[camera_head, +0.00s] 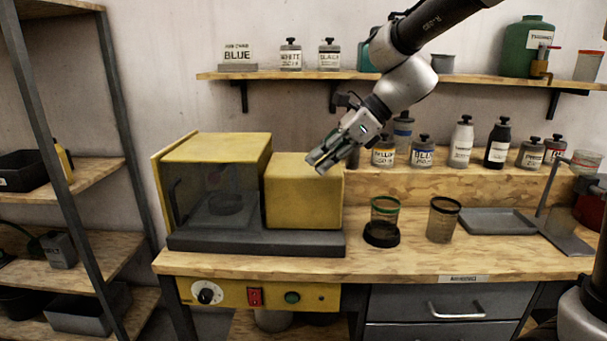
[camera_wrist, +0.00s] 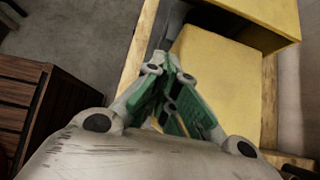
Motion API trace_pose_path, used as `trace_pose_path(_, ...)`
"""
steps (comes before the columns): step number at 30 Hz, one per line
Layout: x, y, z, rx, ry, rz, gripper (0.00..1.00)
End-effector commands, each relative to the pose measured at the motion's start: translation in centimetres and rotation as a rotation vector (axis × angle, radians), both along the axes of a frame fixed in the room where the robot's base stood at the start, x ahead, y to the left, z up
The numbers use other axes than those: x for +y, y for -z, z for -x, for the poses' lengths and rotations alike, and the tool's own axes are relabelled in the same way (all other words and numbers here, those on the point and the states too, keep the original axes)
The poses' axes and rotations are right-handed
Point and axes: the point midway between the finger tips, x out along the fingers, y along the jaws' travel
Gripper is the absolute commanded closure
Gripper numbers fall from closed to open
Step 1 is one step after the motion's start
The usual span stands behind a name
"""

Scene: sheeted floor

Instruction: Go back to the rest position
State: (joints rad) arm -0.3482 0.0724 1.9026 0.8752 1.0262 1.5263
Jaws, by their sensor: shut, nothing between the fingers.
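My gripper (camera_head: 319,161) is in the head view, in the air in front of the upper right part of the yellow machine (camera_head: 304,196). It points down and to the left. In the wrist view my gripper (camera_wrist: 172,88) has its green-padded fingers together, with nothing between them. The yellow machine (camera_wrist: 222,82) lies beyond the fingers there. I cannot tell the exact gap between fingers and machine.
The wooden bench (camera_head: 400,262) carries a green-rimmed cup (camera_head: 385,212), a dark-rimmed cup (camera_head: 442,222) and a grey tray (camera_head: 495,222). Several labelled bottles stand along the raised ledge behind. A wall shelf (camera_head: 400,76) runs behind my arm. A shelf rack (camera_head: 90,165) stands left.

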Motion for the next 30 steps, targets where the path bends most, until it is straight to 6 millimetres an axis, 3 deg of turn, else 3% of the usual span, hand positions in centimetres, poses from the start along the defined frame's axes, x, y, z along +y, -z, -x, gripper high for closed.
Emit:
trace_pose_path(7,-1.1,-0.4,-0.1,-0.141,-0.141,0.021,1.0)
trace_pose_path(11,-3.9,2.6,1.2,-0.321,-0.405,0.132,1.0)
trace_pose_path(14,-7.8,4.1,3.5,-0.481,-0.666,0.238,1.0)
trace_pose_path(22,-23.7,4.4,12.3,-0.827,-1.368,0.575,1.0)
trace_pose_path(24,-27.1,4.2,14.8,-0.854,-1.475,0.66,1.0)
trace_pose_path(27,-30.6,4.0,17.7,-0.859,-1.515,0.769,1.0)
trace_pose_path(30,-32.4,3.6,19.7,-0.863,-1.479,0.844,1.0)
